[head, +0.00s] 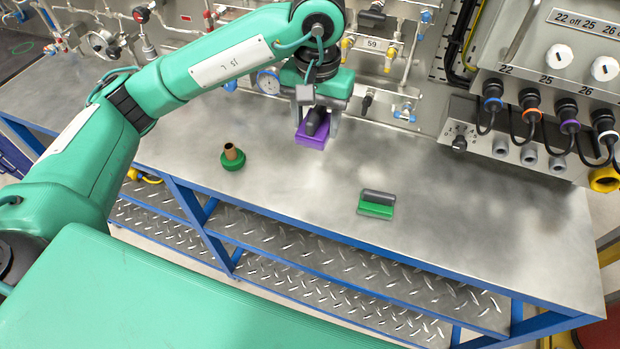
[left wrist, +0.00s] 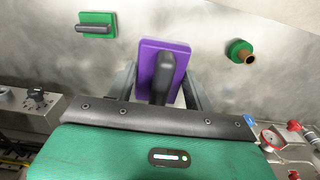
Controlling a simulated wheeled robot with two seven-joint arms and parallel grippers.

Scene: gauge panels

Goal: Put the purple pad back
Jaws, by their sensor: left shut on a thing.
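The purple pad (head: 311,137) is a flat block with a dark handle. My left gripper (head: 318,118) is shut on its handle, near the back of the metal bench. In the left wrist view the pad (left wrist: 149,58) sits between the two fingers of the left gripper (left wrist: 160,88), handle towards the camera. I cannot tell whether the pad touches the bench top. My right gripper is in neither view.
A green pad with a grey handle (head: 376,204) lies on the bench (head: 460,240) to the right. A green round piece with a brown stem (head: 232,158) stands to the left. Behind is a panel with gauges (head: 268,82), valves and cables.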

